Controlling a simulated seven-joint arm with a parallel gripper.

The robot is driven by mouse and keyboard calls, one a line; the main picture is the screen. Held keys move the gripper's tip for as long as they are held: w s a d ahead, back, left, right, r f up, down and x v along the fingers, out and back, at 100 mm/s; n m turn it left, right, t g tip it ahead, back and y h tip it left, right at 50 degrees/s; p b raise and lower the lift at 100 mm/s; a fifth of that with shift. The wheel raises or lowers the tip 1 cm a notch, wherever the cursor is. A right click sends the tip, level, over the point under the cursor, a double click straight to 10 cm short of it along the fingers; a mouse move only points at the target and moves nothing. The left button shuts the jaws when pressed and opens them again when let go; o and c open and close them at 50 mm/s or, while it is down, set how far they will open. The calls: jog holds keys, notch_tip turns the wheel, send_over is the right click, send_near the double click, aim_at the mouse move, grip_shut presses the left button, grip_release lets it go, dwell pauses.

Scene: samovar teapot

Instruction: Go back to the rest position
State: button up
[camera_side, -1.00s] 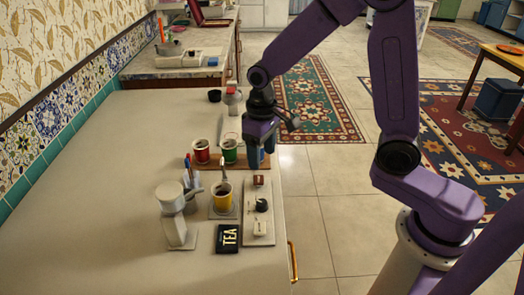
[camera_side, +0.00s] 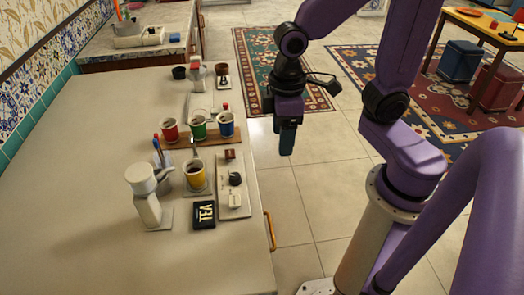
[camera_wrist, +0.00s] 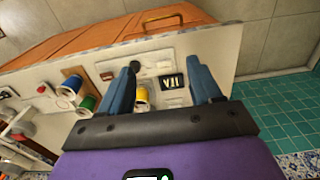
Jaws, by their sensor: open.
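My gripper (camera_side: 287,140) hangs pointing down beyond the right edge of the counter in the side view, over the tiled floor. In the wrist view its two blue fingers (camera_wrist: 163,64) stand apart with nothing held between them. The red cup (camera_side: 169,130), green cup (camera_side: 198,127) and blue cup (camera_side: 226,125) stand in a row on a wooden board (camera_side: 205,141), left of my gripper.
The counter's front left is clear.

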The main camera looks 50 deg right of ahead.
jog(key=s+d+r+n, duration=0.1)
jog(key=s+d+n, duration=0.2)
jog(key=s, duration=0.7)
jog(key=shift+d+n, duration=0.2)
jog(key=shift+n, duration=0.2)
